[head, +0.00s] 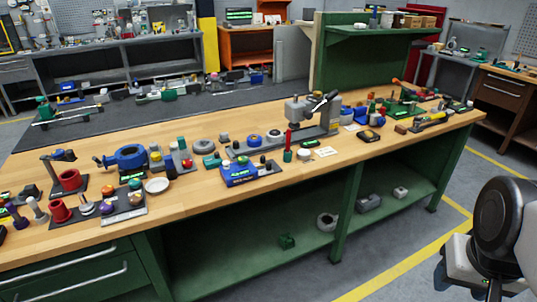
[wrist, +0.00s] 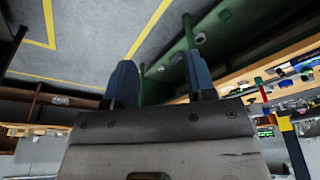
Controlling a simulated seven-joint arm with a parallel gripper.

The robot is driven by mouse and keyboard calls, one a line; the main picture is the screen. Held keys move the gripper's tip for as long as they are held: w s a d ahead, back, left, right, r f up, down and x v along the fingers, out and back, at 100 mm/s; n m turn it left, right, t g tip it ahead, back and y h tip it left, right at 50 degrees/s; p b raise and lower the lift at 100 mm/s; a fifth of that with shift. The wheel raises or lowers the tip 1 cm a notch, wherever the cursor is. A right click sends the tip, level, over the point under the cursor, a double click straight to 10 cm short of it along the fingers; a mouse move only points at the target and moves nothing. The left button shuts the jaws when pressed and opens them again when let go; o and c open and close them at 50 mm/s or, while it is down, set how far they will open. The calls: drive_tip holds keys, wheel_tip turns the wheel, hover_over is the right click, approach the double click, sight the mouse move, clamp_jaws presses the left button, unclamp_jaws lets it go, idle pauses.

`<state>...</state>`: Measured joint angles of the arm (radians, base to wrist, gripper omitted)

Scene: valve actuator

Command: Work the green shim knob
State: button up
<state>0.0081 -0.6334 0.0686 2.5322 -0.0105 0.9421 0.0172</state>
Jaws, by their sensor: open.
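I cannot single out the green shim knob for certain. In the head view, small green parts show among the devices on the wooden bench (head: 330,178), such as a green cylinder (head: 181,143) at the left and a green-based piece with a red stem (head: 287,156) near the middle. My gripper (wrist: 160,62) shows in the wrist view with its two blue fingers apart and nothing between them. It points past the bench toward the floor, well away from the devices. In the head view my arm is at the lower right, off the bench's front edge.
A blue box with a green display (head: 240,174) stands near the bench's front edge. A white dish (head: 157,185) and red cups (head: 61,211) crowd the left. A lower green shelf (head: 260,260) holds several loose parts. The grey floor (head: 400,240) in front is clear.

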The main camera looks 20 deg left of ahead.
drive_tip(key=shift+o, duration=0.2)
idle(0.3)
drive_tip(key=o, duration=0.4)
drive_tip(key=shift+w+r, duration=0.1)
drive_tip(key=w+a+r+n+g, duration=0.1)
drive_tip(key=w+a+r+n, duration=0.1)
drive_tip(key=w+a+n, duration=0.85)
drive_tip(key=w+a+r+n, duration=0.35)
drive_tip(key=w+a, duration=0.75)
drive_tip(key=w, duration=1)
drive_tip(key=w+a+f+n, duration=0.4)
drive_tip(key=w+a+f, duration=0.1)
drive_tip(key=a, duration=0.7)
drive_tip(key=w+a+f+n+g, duration=0.1)
drive_tip(key=w+a+f+n, duration=0.3)
drive_tip(key=a, duration=0.8)
drive_tip(key=w+a+f+n, duration=0.5)
drive_tip(key=a+f, duration=0.2)
drive_tip(key=a, duration=0.5)
drive_tip(key=shift+w+a+f+g, duration=0.1)
drive_tip(key=shift+w+g, duration=0.2)
drive_tip(key=shift+a, duration=0.15)
